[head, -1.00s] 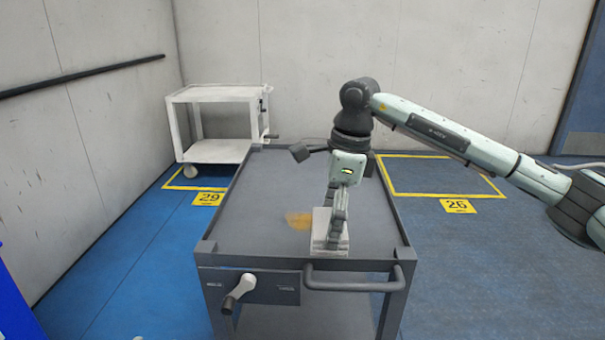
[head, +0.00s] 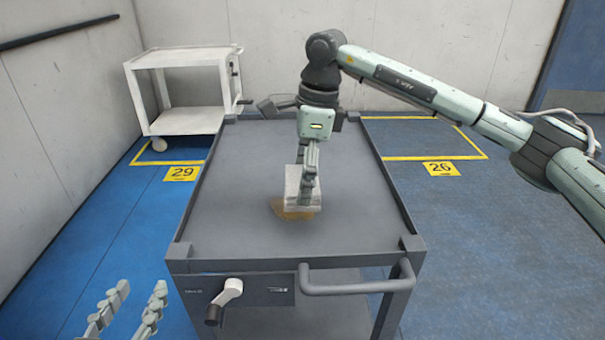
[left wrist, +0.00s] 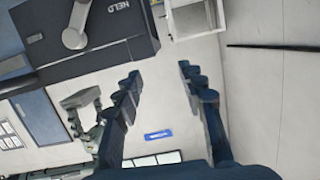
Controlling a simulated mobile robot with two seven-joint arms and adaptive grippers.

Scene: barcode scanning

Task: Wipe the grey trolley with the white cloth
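The grey trolley (head: 235,225) stands in the middle of the head view, with a flat top and raised corners. A yellow-brown stain (head: 281,209) shows on its top. The white cloth (head: 291,184) is a folded pad on the trolley top, partly covering the stain. My right gripper (head: 309,190) points down with its fingers at the cloth and looks closed on it. My left gripper (head: 128,312) is low at the left, beside the trolley, its fingers apart and empty. It also shows open in the left wrist view (left wrist: 160,90).
The trolley has a crank (head: 224,300) and a push handle (head: 355,285) at its near end. A white cart (head: 185,120) stands behind at the left. Blue floor with yellow marked bays lies on both sides.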

